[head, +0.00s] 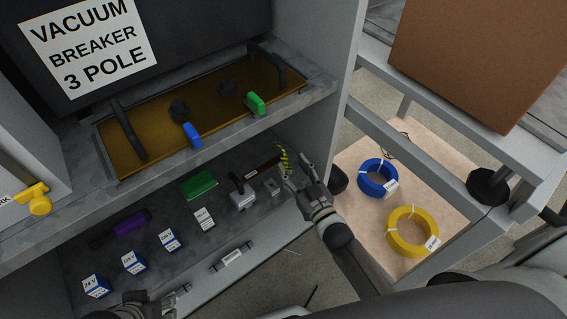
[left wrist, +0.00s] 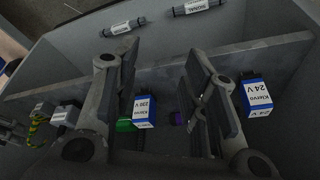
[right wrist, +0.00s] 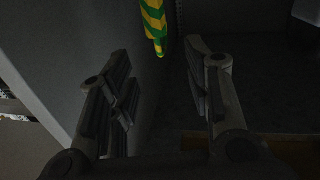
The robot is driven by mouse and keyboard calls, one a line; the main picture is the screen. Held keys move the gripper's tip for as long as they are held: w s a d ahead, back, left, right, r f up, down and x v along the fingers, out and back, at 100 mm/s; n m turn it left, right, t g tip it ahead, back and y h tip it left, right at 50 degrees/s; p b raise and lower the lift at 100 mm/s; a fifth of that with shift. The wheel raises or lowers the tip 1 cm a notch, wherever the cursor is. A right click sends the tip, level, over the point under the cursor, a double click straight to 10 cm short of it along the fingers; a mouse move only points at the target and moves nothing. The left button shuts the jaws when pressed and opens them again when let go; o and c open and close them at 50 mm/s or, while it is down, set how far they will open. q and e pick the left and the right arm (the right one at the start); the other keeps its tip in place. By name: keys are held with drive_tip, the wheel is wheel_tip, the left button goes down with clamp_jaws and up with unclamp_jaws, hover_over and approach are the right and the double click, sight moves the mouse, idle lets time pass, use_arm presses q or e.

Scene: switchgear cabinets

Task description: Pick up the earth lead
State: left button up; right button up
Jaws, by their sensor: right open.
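The earth lead (head: 283,158) is a short green-and-yellow striped piece at the right end of the lower shelf. My right gripper (head: 300,172) is open beside it, on its right in the head view. In the right wrist view the lead (right wrist: 153,24) hangs at the top, beyond and between the open fingers (right wrist: 165,85). The lead also shows at the left edge of the left wrist view (left wrist: 38,128). My left gripper (left wrist: 165,90) is open and empty over the shelf with the small boxes. It shows only partly at the bottom of the head view.
The lower shelf holds several blue-and-white boxes (head: 133,262), a green block (head: 199,184) and a purple item (head: 133,222). The breaker tray (head: 110,165) overhangs it. A cart at right carries blue (head: 377,178) and yellow (head: 411,231) cable coils.

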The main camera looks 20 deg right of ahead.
sight(284, 154)
drive_tip(key=shift+w+a, duration=0.15)
drive_tip(key=shift+w, duration=0.8)
drive_tip(key=w, duration=0.1)
drive_tip(key=w+b, duration=0.1)
drive_tip(key=w, duration=0.2)
drive_tip(key=shift+w+a+f+b, duration=0.2)
drive_tip(key=shift+a+f+b, duration=0.15)
drive_tip(key=shift+b, duration=0.05)
drive_tip(key=shift+w, duration=0.25)
use_arm(q)
drive_tip(key=w+d+r+t, duration=0.1)
drive_tip(key=w+t, duration=0.1)
drive_tip(key=w, duration=0.2)
drive_tip(key=w+d+r+t+h, duration=0.1)
drive_tip(key=w+d+r+t, duration=0.1)
drive_tip(key=w, duration=0.3)
drive_tip(key=shift+w+r+t, duration=0.15)
drive_tip(key=shift+t, duration=0.35)
use_arm(e)
drive_tip(key=shift+r, duration=0.1)
drive_tip(key=shift+c, duration=0.4)
clamp_jaws()
